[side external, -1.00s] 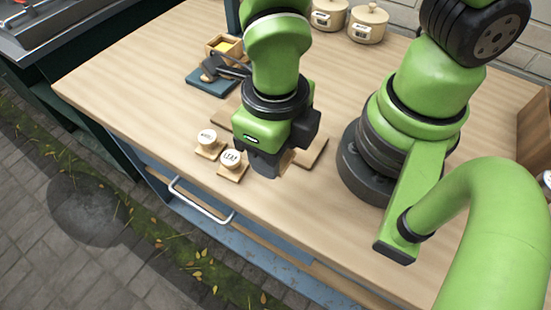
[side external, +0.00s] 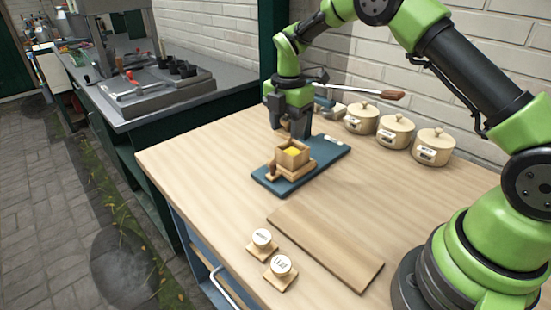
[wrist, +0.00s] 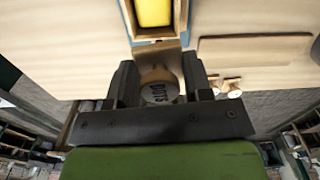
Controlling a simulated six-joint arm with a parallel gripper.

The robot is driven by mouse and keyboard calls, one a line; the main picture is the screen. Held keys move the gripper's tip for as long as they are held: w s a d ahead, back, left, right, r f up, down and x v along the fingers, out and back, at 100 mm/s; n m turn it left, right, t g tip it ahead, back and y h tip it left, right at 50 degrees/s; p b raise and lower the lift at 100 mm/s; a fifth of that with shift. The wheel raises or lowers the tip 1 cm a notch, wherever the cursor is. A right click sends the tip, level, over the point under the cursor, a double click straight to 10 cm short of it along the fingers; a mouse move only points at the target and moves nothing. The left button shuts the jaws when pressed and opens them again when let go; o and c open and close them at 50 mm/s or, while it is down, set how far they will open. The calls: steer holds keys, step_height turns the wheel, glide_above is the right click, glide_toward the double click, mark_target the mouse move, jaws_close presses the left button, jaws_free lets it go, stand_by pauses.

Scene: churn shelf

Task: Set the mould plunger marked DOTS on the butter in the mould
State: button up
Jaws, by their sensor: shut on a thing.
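My gripper (side external: 290,122) is shut on the mould plunger marked DOTS (wrist: 160,90), whose round pale top with dark letters shows between the fingers in the wrist view. In the side view the held plunger is mostly hidden by the fingers. The square wooden mould (side external: 292,157) stands on the blue mat (side external: 325,160), with yellow butter (side external: 291,151) inside.
Two other round-topped plungers (side external: 262,238) (side external: 281,265) stand on small wooden squares at the front edge. A bare wooden board (side external: 325,245) lies behind them. Lidded pots (side external: 396,131) line the wall. A wooden-handled tool (side external: 380,94) shows near my gripper.

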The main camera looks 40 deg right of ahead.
steer(key=shift+w+d+r+m, duration=0.15)
steer(key=shift+d+m, duration=0.15)
steer(key=shift+d, duration=0.3)
steer(key=shift+w+d+f+m, duration=0.1)
steer(key=shift+d+m, duration=0.2)
steer(key=shift+d, duration=0.3)
steer(key=shift+f, duration=2.15)
steer(key=shift+f, duration=0.45)
steer(key=o, duration=1)
steer(key=c, duration=0.4)
steer(key=shift+r, duration=0.15)
